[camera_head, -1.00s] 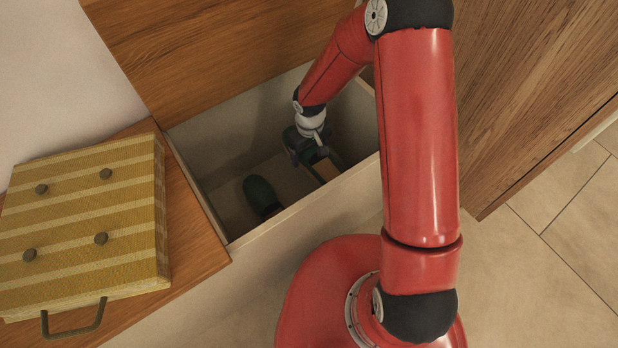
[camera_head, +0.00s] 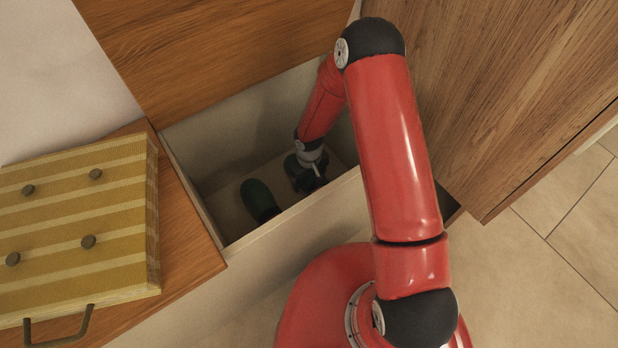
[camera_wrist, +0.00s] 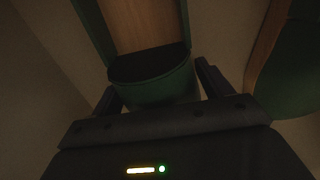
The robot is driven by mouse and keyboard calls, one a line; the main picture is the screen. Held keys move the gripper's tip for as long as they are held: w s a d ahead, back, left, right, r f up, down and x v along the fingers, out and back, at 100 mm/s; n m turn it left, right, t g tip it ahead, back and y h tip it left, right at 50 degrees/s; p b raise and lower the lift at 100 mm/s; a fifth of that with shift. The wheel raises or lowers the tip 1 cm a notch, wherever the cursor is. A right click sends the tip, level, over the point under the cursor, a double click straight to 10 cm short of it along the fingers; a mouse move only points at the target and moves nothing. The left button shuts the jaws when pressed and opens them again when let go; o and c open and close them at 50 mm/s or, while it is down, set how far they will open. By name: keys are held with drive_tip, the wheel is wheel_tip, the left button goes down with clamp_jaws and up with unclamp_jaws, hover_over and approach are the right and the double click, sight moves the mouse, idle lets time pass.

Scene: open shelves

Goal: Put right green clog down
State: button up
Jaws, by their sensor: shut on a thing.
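The right green clog (camera_wrist: 152,88) has a green outside, a dark inner rim and a brown sole surface. It lies between the two fingers of my gripper (camera_wrist: 160,92) in the wrist view. In the head view my gripper (camera_head: 309,182) is low inside the open storage bin (camera_head: 318,208) and mostly hides this clog. I cannot tell whether the clog touches the bin floor. The other green clog (camera_head: 259,200) lies on the bin floor to the left. A green clog also shows at the right edge of the wrist view (camera_wrist: 296,78).
A wooden lid (camera_head: 215,55) stands raised behind the bin. A yellow striped case (camera_head: 75,225) lies on the wooden bench top (camera_head: 185,215) to the left. A wooden cabinet (camera_head: 500,95) stands to the right. The bin's walls are close around my gripper.

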drive_tip(key=shift+f, duration=0.2)
drive_tip(key=o, duration=1.2)
drive_tip(key=shift+r, duration=0.1)
